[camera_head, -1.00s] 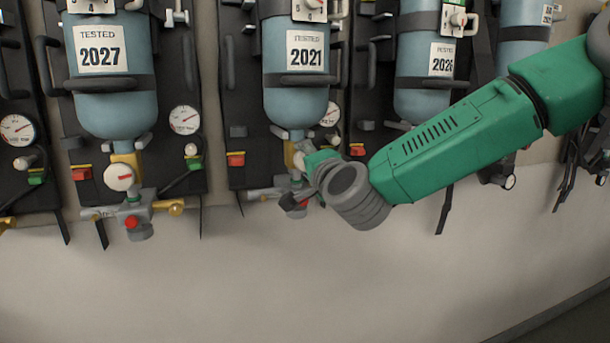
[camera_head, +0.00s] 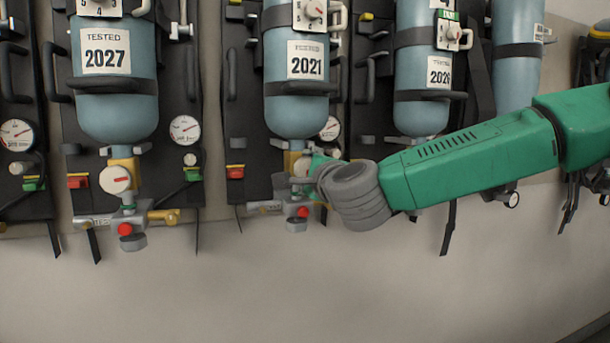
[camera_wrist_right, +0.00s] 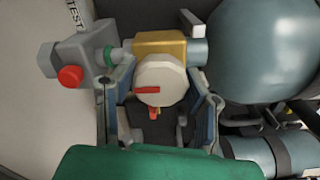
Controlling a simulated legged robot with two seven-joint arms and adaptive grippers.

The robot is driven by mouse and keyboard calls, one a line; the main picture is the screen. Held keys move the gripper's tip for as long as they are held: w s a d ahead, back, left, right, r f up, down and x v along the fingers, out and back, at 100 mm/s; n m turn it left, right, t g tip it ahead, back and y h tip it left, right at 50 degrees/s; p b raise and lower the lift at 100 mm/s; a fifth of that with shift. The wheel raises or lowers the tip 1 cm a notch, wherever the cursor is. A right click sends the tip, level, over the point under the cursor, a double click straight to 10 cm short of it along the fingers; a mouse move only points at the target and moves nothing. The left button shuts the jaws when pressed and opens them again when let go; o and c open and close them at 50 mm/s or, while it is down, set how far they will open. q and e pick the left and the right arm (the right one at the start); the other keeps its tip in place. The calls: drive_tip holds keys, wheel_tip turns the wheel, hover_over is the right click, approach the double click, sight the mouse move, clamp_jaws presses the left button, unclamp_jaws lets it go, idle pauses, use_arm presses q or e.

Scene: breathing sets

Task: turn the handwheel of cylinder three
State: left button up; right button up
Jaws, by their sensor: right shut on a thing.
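The blue cylinder tagged 2021 (camera_head: 296,105) hangs on the wall, valve at its lower end; I cannot read which cylinder is number three. Its pale round handwheel (camera_wrist_right: 168,72), with a red mark, sits in front of the brass valve body (camera_wrist_right: 157,44). In the head view the handwheel is mostly hidden behind my right gripper (camera_head: 312,168). In the wrist view my right gripper (camera_wrist_right: 160,82) has one finger on each side of the handwheel and is shut on it. The red knob (camera_wrist_right: 70,76) is beside the fingers. My left gripper is out of view.
A like cylinder tagged 2027 (camera_head: 117,105) hangs to the left, with its own white handwheel (camera_head: 115,179). The cylinder tagged 2026 (camera_head: 421,117) hangs to the right, behind my arm. Gauges, hoses and dark straps crowd the backplates. The pale wall (camera_head: 240,285) below is clear.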

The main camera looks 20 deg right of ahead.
drive_tip(key=shift+f, duration=0.4)
drive_tip(key=o, duration=0.9)
drive_tip(key=shift+o, duration=1.3)
drive_tip(key=shift+d+r, duration=0.15)
drive_tip(key=s, duration=1.2)
drive_tip(key=shift+d, duration=0.3)
